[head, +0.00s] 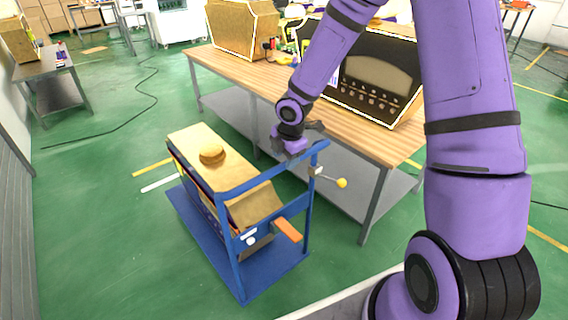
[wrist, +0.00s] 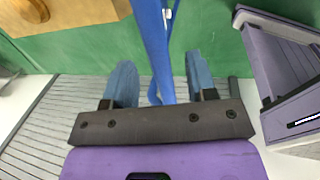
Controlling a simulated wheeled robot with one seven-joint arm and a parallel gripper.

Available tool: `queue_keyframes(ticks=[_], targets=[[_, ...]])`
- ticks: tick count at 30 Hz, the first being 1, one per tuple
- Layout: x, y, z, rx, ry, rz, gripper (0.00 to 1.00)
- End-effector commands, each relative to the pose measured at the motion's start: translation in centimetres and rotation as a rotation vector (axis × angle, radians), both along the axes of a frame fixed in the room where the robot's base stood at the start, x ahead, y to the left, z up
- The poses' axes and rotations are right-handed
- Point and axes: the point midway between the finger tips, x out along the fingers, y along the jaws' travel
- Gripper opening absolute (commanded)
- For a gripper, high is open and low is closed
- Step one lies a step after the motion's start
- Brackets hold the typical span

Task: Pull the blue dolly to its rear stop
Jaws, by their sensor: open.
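The blue dolly (head: 272,268) stands on the green floor left of the workbench, with a flat base and an upright handle frame at its near end. It carries a gold box-shaped machine (head: 190,144) with a round gold knob on top. My gripper (head: 300,146) is at the far right corner of the handle frame's top rail, pointing down. In the wrist view my gripper (wrist: 162,82) is open, with the blue handle rail (wrist: 155,35) running between its two fingers. A gap shows on each side; contact cannot be told.
A long wooden-topped workbench (head: 240,76) stands right of the dolly, bearing a gold machine (head: 232,30) and a dark one (head: 380,75). A lever with a yellow ball (head: 341,183) and an orange handle (head: 289,230) stick out near the frame. Floor left of the dolly is clear.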

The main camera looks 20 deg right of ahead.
Motion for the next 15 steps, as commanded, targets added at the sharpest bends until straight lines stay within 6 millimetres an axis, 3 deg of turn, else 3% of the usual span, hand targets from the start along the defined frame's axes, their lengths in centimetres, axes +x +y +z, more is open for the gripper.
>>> queue_keyframes(ticks=[6, 15], targets=[[-0.6, -0.4, 3.5, -0.001, -0.002, -0.003, 0.52], [-1.3, -0.5, 6.5, -0.001, 0.001, -0.001, 0.52]])
